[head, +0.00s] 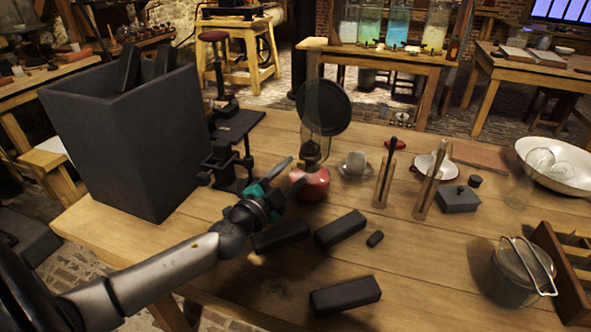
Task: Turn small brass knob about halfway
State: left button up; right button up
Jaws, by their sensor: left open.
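An oil lamp stands on the wooden table, with a red base (313,186), a dark burner (312,153) and a clear glass chimney. A dark round disc (334,107) stands up behind the chimney. I cannot make out the small brass knob; it is too small or hidden near the burner. My left gripper (292,173) is open, with its fingers pointing at the lamp's left side, close to the red base and burner. I cannot tell whether a fingertip touches the lamp. My right gripper is not in view.
Black blocks (344,295) lie on the table (230,287) near my left arm. A large dark bin (140,140) and a black metal stand (224,165) are left of the lamp. A glass-and-metal piece (354,164) and upright wooden strips (384,182) stand to its right.

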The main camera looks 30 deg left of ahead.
pick_arm(q)
jog(key=shift+w, duration=1)
grip_shut()
